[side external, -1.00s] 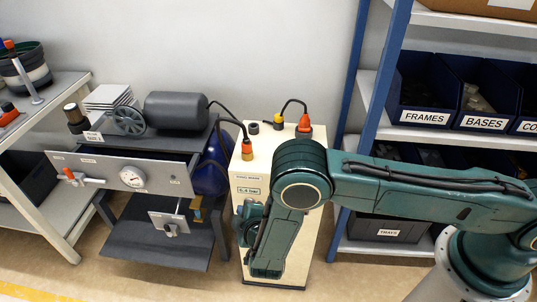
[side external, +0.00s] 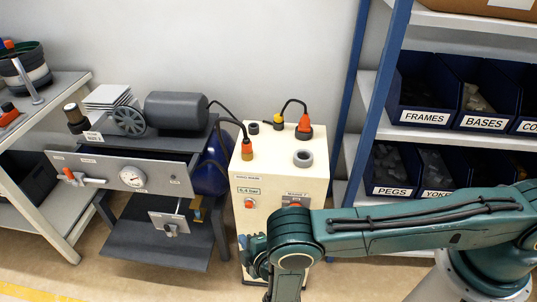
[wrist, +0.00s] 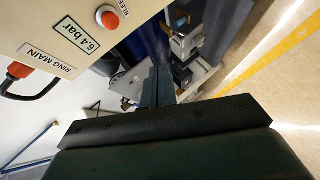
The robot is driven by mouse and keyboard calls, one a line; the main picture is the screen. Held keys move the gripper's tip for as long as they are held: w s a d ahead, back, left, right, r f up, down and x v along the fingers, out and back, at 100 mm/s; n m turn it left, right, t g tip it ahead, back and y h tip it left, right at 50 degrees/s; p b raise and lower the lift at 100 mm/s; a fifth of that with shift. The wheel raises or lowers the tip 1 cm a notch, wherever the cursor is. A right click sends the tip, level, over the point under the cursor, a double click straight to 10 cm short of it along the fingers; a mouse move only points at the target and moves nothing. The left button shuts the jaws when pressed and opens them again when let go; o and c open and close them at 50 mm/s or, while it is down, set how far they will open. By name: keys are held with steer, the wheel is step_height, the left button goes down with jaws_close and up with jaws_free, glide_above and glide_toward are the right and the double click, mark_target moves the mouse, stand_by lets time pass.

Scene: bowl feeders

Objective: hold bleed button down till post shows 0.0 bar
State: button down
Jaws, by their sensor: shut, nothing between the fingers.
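The post is a cream cabinet (side external: 272,180) with a small display (side external: 249,190) that reads about 6.4 bar. Below the display is the round orange-red bleed button (side external: 249,204). The wrist view shows the same button (wrist: 111,19) in its pale ring, partly labelled at the picture's top, and the display (wrist: 76,37) reading 6.4 bar. My gripper (wrist: 160,72) is shut and empty. Its fingertips are to the right of and below the button in the wrist view, apart from it.
A grey bench with a gauge panel (side external: 120,174) and a motor-like cylinder (side external: 177,110) stands left of the cabinet. A blue tank (side external: 212,165) sits between them. Hoses with orange connectors (side external: 304,130) stand on the cabinet top. Shelves with blue bins (side external: 427,90) are at right.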

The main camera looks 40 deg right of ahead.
mark_target(249, 205)
steer(key=shift+w+d, duration=0.1)
steer(key=w+d, duration=0.6)
stand_by(0.7)
steer(key=shift+w+d, duration=0.7)
stand_by(5.9)
